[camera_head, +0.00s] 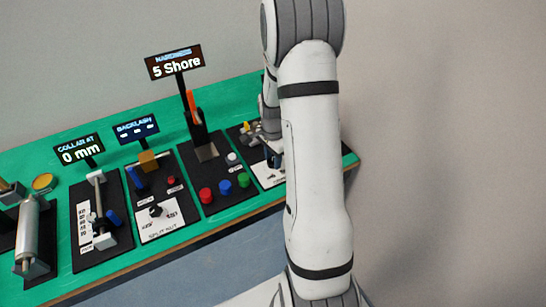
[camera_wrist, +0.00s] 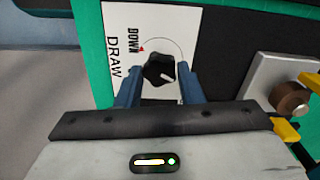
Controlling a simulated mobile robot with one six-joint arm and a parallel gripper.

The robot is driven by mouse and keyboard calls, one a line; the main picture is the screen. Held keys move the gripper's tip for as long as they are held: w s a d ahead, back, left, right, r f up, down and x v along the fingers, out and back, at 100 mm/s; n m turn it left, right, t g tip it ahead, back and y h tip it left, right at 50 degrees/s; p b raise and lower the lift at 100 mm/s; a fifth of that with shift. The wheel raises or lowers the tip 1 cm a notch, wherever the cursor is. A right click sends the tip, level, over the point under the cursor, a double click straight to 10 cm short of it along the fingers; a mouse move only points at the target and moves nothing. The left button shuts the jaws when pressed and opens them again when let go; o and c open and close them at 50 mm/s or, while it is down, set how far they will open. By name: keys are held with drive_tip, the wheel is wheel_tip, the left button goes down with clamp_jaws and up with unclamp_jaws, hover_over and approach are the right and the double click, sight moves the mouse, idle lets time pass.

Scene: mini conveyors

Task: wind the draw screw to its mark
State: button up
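The draw screw's black knob (camera_wrist: 158,66) stands on a white plate (camera_wrist: 117,22) printed "DRAW" and "DOWN" in the wrist view. A white line on the knob points to the lower right. A small red mark (camera_wrist: 141,49) sits at the knob's upper left beside "DOWN", and a thin arc curves round from there. My gripper (camera_wrist: 160,74) has its two blue fingers on either side of the knob, with slight gaps visible, so it looks open. In the head view my gripper (camera_head: 272,158) is at the rightmost panel, and my arm hides most of that panel and the knob.
A metal block with a brown round part (camera_wrist: 289,98) and yellow pieces (camera_wrist: 286,130) lie close on the right in the wrist view. Red (camera_head: 206,195), blue (camera_head: 225,187) and green (camera_head: 243,180) buttons are on the neighbouring panel. A sign (camera_head: 175,62) reads "5 Shore".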

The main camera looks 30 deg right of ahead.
drive_tip(key=c, duration=0.5)
